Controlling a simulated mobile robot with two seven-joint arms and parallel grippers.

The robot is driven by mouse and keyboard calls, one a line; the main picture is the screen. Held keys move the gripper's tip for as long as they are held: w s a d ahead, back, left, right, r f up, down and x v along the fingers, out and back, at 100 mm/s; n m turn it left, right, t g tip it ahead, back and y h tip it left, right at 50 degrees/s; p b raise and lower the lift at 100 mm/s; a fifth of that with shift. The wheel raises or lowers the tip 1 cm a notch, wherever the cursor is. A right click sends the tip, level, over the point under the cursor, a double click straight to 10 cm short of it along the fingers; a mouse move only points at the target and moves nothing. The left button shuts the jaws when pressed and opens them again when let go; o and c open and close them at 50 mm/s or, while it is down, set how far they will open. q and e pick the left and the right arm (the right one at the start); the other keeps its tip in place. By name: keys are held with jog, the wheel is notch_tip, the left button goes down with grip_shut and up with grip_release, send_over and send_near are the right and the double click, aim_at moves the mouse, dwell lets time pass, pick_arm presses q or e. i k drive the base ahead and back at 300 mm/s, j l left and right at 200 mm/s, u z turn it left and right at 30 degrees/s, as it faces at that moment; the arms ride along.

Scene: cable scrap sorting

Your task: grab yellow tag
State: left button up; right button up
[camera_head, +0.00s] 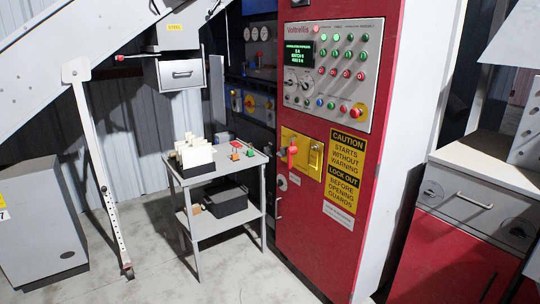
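No separate yellow tag can be clearly made out. Small red, green and orange items (236,156) lie on the top shelf of a grey cart (218,165), too small to identify. A holder with upright cream cards (195,151) stands at the left of that shelf. A yellow plate (301,152) with a red rotary handle (292,150) is on the front of the red cabinet (313,225). Neither of my grippers is in view.
A black bin (226,201) sits on the cart's lower shelf. A control panel (333,75) and yellow caution sign (345,168) are on the cabinet. A grey drawer bench (465,199) stands at right. Grey floor (160,255) is open left of the cart.

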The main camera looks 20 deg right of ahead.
aim_at(313, 158)
jog(key=i+z, duration=0.45)
jog(key=i+j+z, duration=0.2)
jog(key=i+z, duration=0.25)
jog(key=i, duration=0.15)
jog(key=i+j+z, duration=0.15)
jog(key=i+z, duration=0.35)
jog(key=i+j+z, duration=0.25)
jog(key=z, duration=0.2)
jog(key=i+j+z, duration=0.35)
jog(key=j, duration=0.2)
jog(key=i+j+z, duration=0.2)
jog(key=k+j, duration=0.05)
jog(key=k, duration=0.05)
